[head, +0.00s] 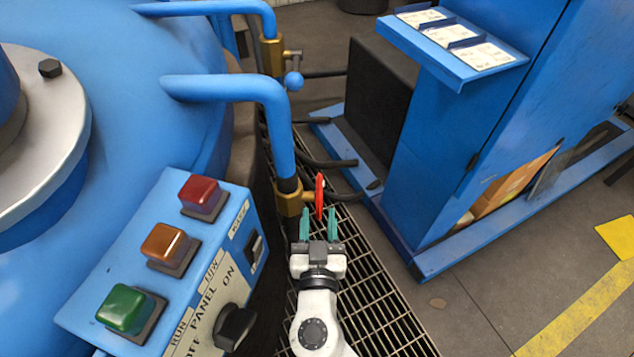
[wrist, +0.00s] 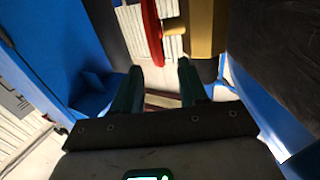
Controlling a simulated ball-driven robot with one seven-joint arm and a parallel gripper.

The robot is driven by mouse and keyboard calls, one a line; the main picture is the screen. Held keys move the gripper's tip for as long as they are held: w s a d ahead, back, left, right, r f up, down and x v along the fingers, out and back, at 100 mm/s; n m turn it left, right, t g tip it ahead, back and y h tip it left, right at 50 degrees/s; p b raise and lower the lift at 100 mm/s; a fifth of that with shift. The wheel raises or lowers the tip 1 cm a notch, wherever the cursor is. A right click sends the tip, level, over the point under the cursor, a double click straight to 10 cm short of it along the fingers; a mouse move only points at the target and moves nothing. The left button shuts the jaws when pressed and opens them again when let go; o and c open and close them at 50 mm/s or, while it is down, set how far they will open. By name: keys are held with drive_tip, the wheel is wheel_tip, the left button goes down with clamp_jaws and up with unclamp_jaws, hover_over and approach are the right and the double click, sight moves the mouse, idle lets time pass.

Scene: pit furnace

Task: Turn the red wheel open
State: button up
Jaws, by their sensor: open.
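The red wheel (head: 319,195) is seen nearly edge-on in the head view, on a brass valve (head: 290,203) at the lower end of a blue pipe. In the wrist view the red wheel (wrist: 152,32) shows at the top, with its brass stem (wrist: 174,28) to its right. My gripper (head: 318,228) is open, with its two green fingers apart and nothing between them. The fingertips (wrist: 158,76) are close to the wheel, just short of it in the wrist view. I cannot tell whether either finger touches it.
A blue control panel (head: 150,265) with red, orange and green buttons stands left of my arm. A blue cabinet (head: 470,140) stands to the right. Blue pipes (head: 225,88) run from the large blue vessel (head: 130,60) at left. Metal grating (head: 375,290) covers the floor between them.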

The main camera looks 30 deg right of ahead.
sight(319, 189)
drive_tip(key=p+x, duration=0.1)
drive_tip(key=x, duration=0.7)
drive_tip(key=shift+c, duration=0.4)
clamp_jaws()
